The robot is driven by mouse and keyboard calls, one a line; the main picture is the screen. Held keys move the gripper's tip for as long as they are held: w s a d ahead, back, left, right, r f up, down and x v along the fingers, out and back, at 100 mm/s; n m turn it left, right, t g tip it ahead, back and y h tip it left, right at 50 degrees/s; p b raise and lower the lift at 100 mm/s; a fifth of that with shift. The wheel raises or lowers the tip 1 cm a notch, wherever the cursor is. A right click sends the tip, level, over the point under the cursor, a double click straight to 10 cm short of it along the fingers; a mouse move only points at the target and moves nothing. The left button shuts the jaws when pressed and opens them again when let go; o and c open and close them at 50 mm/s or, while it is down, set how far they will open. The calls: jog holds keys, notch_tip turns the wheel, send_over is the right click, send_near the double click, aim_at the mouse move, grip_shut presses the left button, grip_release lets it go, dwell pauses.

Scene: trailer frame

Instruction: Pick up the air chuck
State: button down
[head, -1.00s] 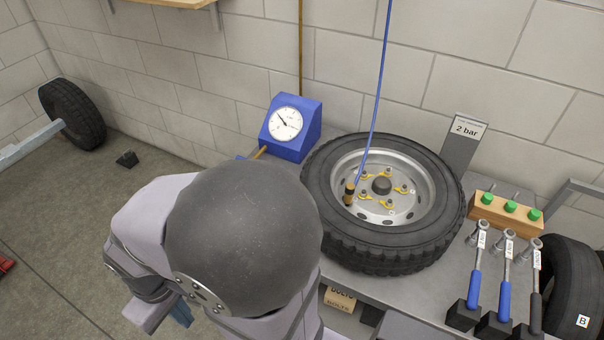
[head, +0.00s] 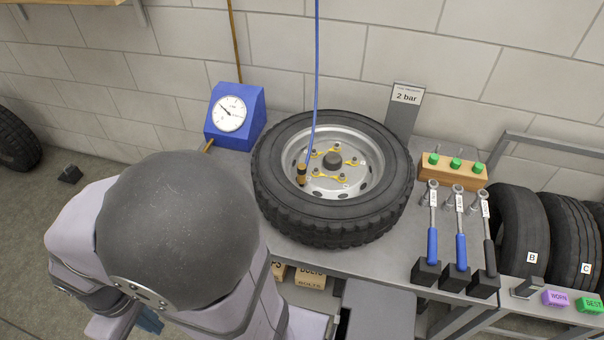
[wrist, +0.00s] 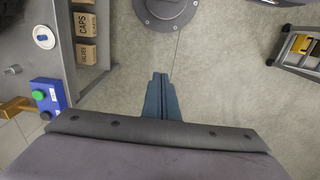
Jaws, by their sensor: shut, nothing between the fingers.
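The air chuck (head: 301,172) is a small brass and black fitting at the lower end of a blue hose (head: 315,70). It shows in the head view at the left inner side of the wheel (head: 262,190) lying flat on the bench. My gripper (wrist: 160,76) shows in the wrist view with its blue-grey fingers together and nothing between them. It is over the floor, apart from the bench and the chuck. In the head view only a small blue part of the gripper shows behind my arm. The chuck is not seen in the wrist view.
A blue gauge box (head: 235,118) stands left of the wheel, and a 2 bar sign (head: 406,97) behind it. Torque wrenches (head: 460,235) and a green-topped wooden block (head: 453,172) stand to the right. Boxes (wrist: 86,55) sit on a shelf under the bench (head: 365,262).

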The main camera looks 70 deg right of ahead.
dwell(0.3)
jog(key=c, duration=1.5)
grip_release()
jog(key=w+d+r+n+g+h+p, duration=0.1)
jog(key=w+d+n, duration=0.15)
jog(key=d, duration=1.05)
jog(key=w+d+r+n+h+p, duration=0.1)
jog(key=w+d+r, duration=0.15)
jog(key=d, duration=1.15)
jog(key=n+g+p, duration=0.2)
jog(key=n+g, duration=0.1)
send_over(300, 166)
jog(key=w, duration=0.2)
jog(key=f, duration=0.2)
jog(key=shift+a+p+x, duration=0.2)
jog(key=shift+p+x, duration=0.6)
jog(key=shift+x, duration=0.9)
jog(key=shift+a+p+x, duration=0.2)
jog(key=shift+p+x, duration=0.55)
jog(key=shift+x, duration=0.95)
